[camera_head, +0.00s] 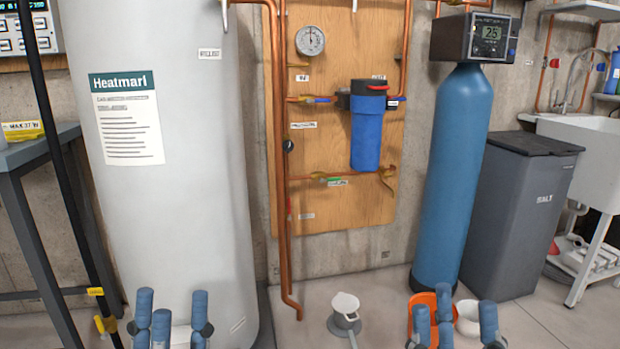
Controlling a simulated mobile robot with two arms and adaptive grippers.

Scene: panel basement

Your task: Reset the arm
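My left gripper (171,306) shows at the bottom left, in front of the foot of the white water heater tank (180,200). Its blue fingers point up and stand apart, with nothing held between them. My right gripper (455,312) shows at the bottom right, in front of an orange bucket (424,302) and a small white pot (467,322). Its blue fingers also stand apart and look empty. The lower parts of both grippers and both arms are cut off by the picture's bottom edge.
A wooden panel (340,215) carries copper pipes, a gauge (310,41) and a blue filter (366,138). A blue softener tank (455,180), grey salt bin (520,215) and white sink (590,150) stand right. A grey-white floor drain (345,312) lies between my grippers.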

